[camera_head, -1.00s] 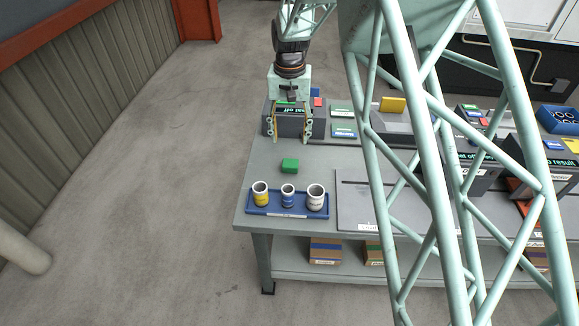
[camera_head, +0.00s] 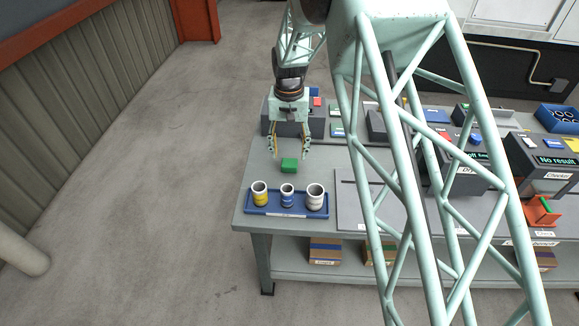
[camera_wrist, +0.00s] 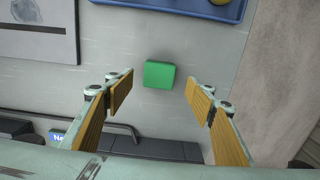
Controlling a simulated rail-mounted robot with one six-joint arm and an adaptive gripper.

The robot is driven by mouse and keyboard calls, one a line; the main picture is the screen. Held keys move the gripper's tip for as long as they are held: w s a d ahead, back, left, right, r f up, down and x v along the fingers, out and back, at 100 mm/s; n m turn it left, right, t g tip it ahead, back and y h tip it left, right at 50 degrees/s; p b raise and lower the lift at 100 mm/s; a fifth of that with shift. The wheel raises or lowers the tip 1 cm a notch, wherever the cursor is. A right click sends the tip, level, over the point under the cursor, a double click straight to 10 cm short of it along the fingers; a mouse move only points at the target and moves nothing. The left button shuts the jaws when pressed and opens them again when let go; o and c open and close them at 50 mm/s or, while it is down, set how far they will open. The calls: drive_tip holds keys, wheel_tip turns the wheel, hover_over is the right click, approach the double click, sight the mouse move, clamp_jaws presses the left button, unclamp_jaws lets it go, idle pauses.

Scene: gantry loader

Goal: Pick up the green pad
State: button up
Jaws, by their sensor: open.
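The green pad (camera_head: 289,165) is a small green block lying alone on the grey table top, behind the blue tray. My gripper (camera_head: 289,153) hangs just behind and above it, fingers pointing down. In the wrist view the green pad (camera_wrist: 159,75) shows in the middle, a little beyond the gap between my fingertips. My gripper (camera_wrist: 158,88) is open and empty there, with one yellow-lined finger to either side of the pad and clear space on both sides. I cannot tell the exact height above the pad.
A blue tray (camera_head: 262,210) with three cups stands in front of the pad, near the table's front edge. A flat grey plate (camera_head: 352,205) lies to the right. Machine boxes stand behind, including a grey one (camera_head: 318,125). Table around the pad is bare.

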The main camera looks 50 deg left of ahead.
sight(289, 162)
drive_tip(key=shift+f, duration=0.45)
drive_tip(key=shift+f, duration=0.1)
drive_tip(key=shift+w+f+b, duration=0.1)
drive_tip(key=shift+f+b, duration=0.25)
drive_tip(key=shift+f, duration=2.15)
drive_tip(key=shift+c, duration=0.7)
drive_tip(key=c, duration=0.7)
